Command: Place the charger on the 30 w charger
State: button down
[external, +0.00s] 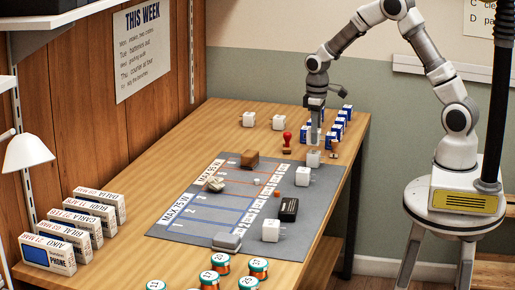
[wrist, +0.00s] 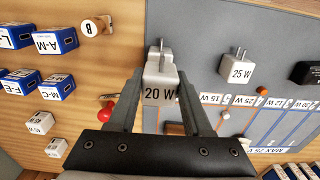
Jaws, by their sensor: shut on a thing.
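My gripper (external: 315,140) is shut on a white charger (external: 313,158) over the far right end of the grey mat. In the wrist view this charger (wrist: 159,91) reads 20 W and sits between my fingers, prongs pointing away. I cannot tell whether it touches the mat. A white charger marked 25 W (wrist: 241,70) stands on the mat beside it, prongs up; it also shows in the external view (external: 303,177). Another white charger (external: 270,231) stands at the mat's near right; its label is unreadable. Two more white chargers (external: 249,119) (external: 278,122) stand on the bare table. No 30 W label is readable.
The grey mat (external: 185,228) has printed lines and labels, with a black block (external: 289,209), a brown block (external: 250,158) and a grey block (external: 227,241). Blue-and-white boxes (external: 340,123) and a red-handled stamp (external: 287,140) stand near my gripper. Phone boxes (external: 48,253) line the left.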

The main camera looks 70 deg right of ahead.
jog(key=shift+f, duration=1.2)
jog(key=shift+f, duration=0.2)
jog(key=shift+c, duration=1.7)
grip_release()
